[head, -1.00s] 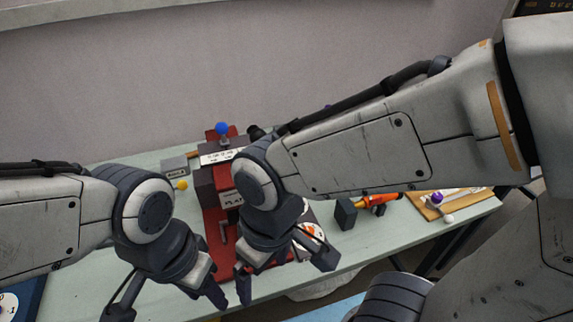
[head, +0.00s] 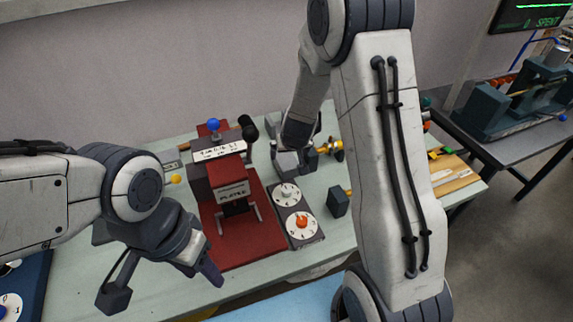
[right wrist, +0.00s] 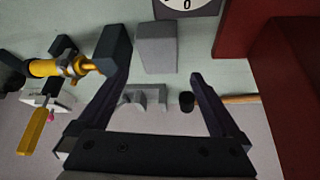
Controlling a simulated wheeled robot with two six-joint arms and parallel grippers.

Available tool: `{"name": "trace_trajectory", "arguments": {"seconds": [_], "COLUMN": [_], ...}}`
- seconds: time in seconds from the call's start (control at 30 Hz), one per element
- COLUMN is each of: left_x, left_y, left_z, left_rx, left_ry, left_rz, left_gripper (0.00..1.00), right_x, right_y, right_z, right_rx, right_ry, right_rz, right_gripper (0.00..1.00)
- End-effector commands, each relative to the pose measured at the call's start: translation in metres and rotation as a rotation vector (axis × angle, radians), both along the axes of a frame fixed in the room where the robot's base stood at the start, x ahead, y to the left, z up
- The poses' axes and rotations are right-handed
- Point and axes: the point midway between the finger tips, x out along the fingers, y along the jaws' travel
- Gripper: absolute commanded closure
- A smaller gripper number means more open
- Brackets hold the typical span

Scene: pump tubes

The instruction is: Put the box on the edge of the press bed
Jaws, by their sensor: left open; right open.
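A plain grey box (right wrist: 155,47) lies between and just beyond the fingertips of my right gripper (right wrist: 157,79) in the right wrist view. The gripper is open, with no contact visible. In the head view my right gripper (head: 291,160) is low behind the dial panel, and I cannot clearly separate the box from it there. The press (head: 222,172) stands at left centre, with its red bed (head: 245,247) bare at the front. My left gripper (head: 165,285) is open and empty at the bed's front left.
The dial panel (head: 308,236) sits right of the bed. A dark block (head: 337,201) stands beside it, partly near my right arm. A yellow tube (right wrist: 50,67) with a dark end lies beside the left finger in the wrist view. A wooden board (head: 455,176) is at right.

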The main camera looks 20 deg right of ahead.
Motion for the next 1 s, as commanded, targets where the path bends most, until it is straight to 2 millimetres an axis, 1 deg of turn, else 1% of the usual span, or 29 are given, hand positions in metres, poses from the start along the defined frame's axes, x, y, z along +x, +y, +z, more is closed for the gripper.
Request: {"name": "trace_trajectory", "arguments": {"seconds": [0.03, 0.1, 0.2, 0.37, 0.63, 0.77, 0.97, 1.0], "left_x": [0.0, 0.0, 0.0, 0.0, 0.0, 0.0, 0.0, 0.0], "left_y": [0.0, 0.0, 0.0, 0.0, 0.0, 0.0, 0.0, 0.0], "left_z": [-0.008, -0.013, -0.017, -0.019, -0.028, -0.029, -0.028, -0.028], "left_rx": [0.0, 0.0, 0.0, 0.0, 0.0, 0.0, 0.0, 0.0], "left_ry": [0.0, 0.0, 0.0, 0.0, 0.0, 0.0, 0.0, 0.0], "left_rz": [0.0, 0.0, 0.0, 0.0, 0.0, 0.0, 0.0, 0.0], "left_gripper": [0.5, 0.5, 0.5, 0.5, 0.5, 0.5, 0.5, 0.5], "right_x": [0.004, 0.009, 0.016, 0.021, 0.04, 0.046, 0.046, 0.046], "right_y": [-0.001, -0.003, -0.004, -0.004, -0.008, -0.009, -0.009, -0.009], "right_z": [-0.013, -0.022, -0.032, -0.04, -0.073, -0.081, -0.081, -0.081], "right_rx": [-0.001, 0.0, 0.0, 0.001, 0.001, 0.001, 0.002, 0.002], "right_ry": [0.002, 0.001, 0.001, 0.001, 0.002, 0.001, 0.001, 0.001], "right_rz": [-0.001, -0.002, -0.002, -0.001, -0.001, -0.001, 0.0, 0.0], "right_gripper": [0.0, 0.0, 0.0, 0.0, 0.0, 0.0, 0.0, 0.04]}}
